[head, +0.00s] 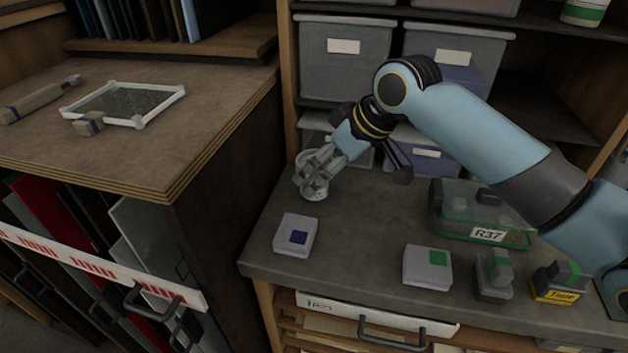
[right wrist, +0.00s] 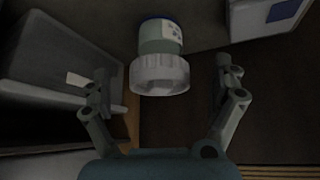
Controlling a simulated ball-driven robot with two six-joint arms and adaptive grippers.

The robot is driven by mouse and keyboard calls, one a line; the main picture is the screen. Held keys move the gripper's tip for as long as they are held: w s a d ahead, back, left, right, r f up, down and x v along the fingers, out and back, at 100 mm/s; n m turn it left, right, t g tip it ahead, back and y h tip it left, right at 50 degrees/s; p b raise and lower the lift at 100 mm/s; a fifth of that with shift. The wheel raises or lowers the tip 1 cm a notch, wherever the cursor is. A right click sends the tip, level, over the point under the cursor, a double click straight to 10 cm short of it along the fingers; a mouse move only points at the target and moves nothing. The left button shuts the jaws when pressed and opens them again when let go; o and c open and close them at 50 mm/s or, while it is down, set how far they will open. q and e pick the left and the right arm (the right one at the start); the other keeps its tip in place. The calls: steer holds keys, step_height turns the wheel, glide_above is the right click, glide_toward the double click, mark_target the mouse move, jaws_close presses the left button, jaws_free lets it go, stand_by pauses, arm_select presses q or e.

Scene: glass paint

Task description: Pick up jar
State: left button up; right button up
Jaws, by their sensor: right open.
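The jar (right wrist: 160,45) has a pale greenish body with a label, a blue edge at one end and a ribbed whitish lid. In the right wrist view it lies between the two spread fingers of my right gripper (right wrist: 163,80), with a gap on each side. In the head view the jar (head: 313,195) stands at the back left of the grey counter, mostly hidden behind my right gripper (head: 314,176). My right gripper is open and holds nothing. My left gripper is out of view.
A grey box with a blue square (head: 296,236) sits in front of the jar. A green-rimmed R37 bin (head: 483,232) and a green-marked box (head: 428,268) are to the right. Grey bins (head: 345,62) stand behind. A wooden cabinet (head: 215,165) rises at left.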

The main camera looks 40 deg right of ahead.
steer(key=x, duration=0.4)
steer(key=shift+w+p, duration=0.35)
steer(key=shift+p, duration=0.05)
steer(key=shift+c, duration=0.4)
steer(key=c, duration=0.5)
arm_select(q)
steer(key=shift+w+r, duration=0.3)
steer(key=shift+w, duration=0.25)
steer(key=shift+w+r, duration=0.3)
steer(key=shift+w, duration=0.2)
arm_select(e)
steer(key=c, duration=0.9)
